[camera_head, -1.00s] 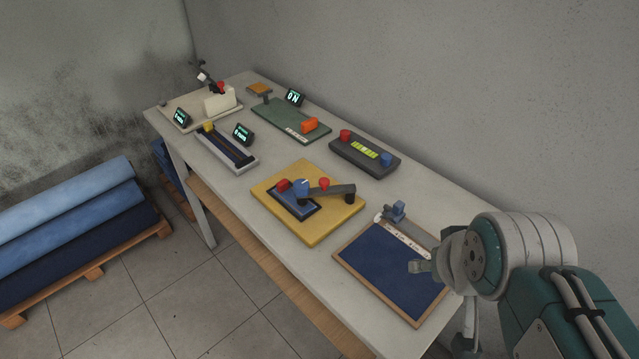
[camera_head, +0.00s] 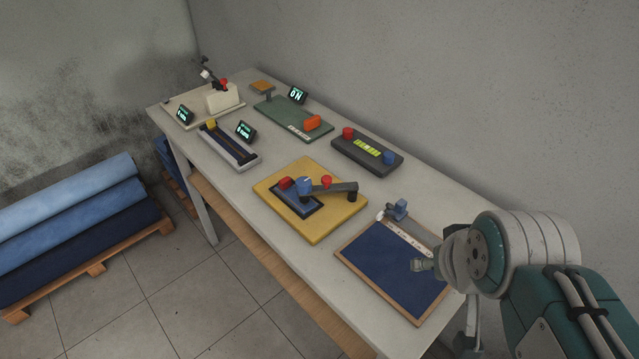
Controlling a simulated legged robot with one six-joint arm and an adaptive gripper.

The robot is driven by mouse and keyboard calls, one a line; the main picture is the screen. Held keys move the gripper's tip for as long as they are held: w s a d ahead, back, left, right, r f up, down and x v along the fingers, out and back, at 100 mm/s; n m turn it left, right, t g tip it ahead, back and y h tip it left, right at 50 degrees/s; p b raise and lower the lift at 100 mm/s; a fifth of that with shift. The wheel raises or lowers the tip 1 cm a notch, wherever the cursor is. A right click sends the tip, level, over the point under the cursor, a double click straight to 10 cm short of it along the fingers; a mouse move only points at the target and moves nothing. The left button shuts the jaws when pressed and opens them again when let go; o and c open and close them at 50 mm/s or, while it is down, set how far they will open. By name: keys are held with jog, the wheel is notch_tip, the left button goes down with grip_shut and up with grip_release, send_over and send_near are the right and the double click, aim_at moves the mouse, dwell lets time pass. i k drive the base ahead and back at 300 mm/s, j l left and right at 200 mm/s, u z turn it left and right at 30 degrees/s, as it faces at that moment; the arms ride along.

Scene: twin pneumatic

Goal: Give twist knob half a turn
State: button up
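No part is labelled as the twist knob. A round blue knob (camera_head: 304,185) with a pale mark stands on the yellow board (camera_head: 330,226), beside a red block and a dark bar with a red top. An orange upright handle (camera_head: 312,122) stands on the green board (camera_head: 283,113) further back. I cannot tell for certain which one is the twist knob. My gripper (camera_head: 418,265) is at the right, over the dark blue framed panel (camera_head: 385,280), apart from both knobs. Its fingers are small and partly hidden by my arm, so their opening is unclear.
The long pale table (camera_head: 232,188) runs along the wall. A grey box with red and blue buttons (camera_head: 366,152), a slider unit (camera_head: 229,147) and a cream device (camera_head: 222,98) stand on it. Blue rolls (camera_head: 80,215) lie on a pallet at left.

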aim_at(302, 184)
jog(key=k+j, duration=0.15)
jog(key=j, duration=0.15)
jog(key=k+j+z, duration=0.1)
jog(key=j, duration=0.25)
jog(key=k+j, duration=0.2)
jog(key=j+z, duration=0.15)
jog(key=j, duration=0.75)
jog(key=i+j+z, duration=0.1)
jog(key=i+j, duration=0.45)
jog(key=i, duration=0.2)
